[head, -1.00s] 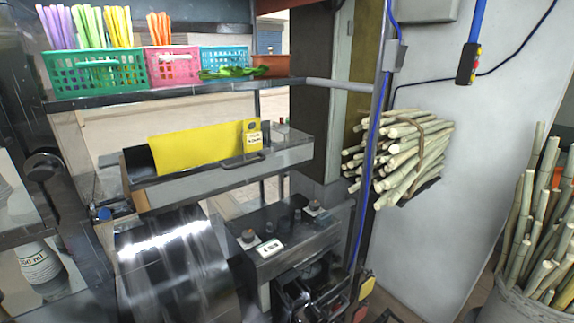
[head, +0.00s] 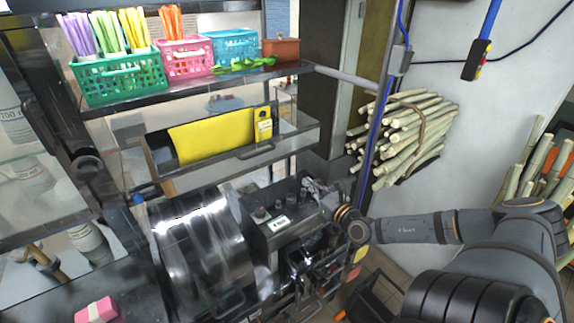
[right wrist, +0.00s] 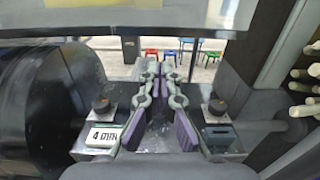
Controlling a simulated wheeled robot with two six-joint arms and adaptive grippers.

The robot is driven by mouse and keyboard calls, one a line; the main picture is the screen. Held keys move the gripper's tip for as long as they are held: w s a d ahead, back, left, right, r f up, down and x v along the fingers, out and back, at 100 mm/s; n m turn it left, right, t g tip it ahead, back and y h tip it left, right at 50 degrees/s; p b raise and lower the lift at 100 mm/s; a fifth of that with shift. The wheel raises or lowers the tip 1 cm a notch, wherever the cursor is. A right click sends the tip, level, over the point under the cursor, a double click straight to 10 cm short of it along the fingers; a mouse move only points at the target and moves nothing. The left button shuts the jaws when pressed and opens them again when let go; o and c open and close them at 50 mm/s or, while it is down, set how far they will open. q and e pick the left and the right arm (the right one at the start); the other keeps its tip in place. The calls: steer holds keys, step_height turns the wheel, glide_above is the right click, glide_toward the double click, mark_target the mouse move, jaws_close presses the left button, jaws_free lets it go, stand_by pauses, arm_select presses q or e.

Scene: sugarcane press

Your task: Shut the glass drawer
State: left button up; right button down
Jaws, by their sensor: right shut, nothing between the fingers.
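The glass drawer (head: 290,138) is a long clear-sided box with a dark rim and a dark handle, below the basket shelf in the head view. A yellow sheet (head: 212,138) with a small tag lies over its left and middle part. The drawer appears to stand out from the frame. My right gripper (head: 314,186) is below and in front of the drawer's right end, above the press housing, and apart from the drawer. In the right wrist view its fingers (right wrist: 159,68) are shut and empty, with a pale panel across the top. My left gripper is not in view.
The press housing (head: 268,228) with knobs and a label sits under the drawer, beside a shiny metal drum (head: 193,245). A post with a blue cable (head: 376,130) stands to the right. A sugarcane bundle (head: 405,135) hangs behind it. Baskets (head: 120,80) line the shelf above.

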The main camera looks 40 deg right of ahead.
steer(key=b, duration=0.9)
glide_toward(283, 158)
steer(key=w+f, duration=0.1)
steer(key=w, duration=0.1)
steer(key=w+p, duration=0.2)
steer(key=p, duration=0.1)
steer(key=w+r+p, duration=0.1)
steer(key=w+p, duration=0.1)
steer(key=p, duration=0.1)
steer(key=shift+w+d+p, duration=0.1)
steer(key=shift+p, duration=0.25)
steer(key=shift+w+f, duration=0.35)
steer(key=shift+f, duration=0.05)
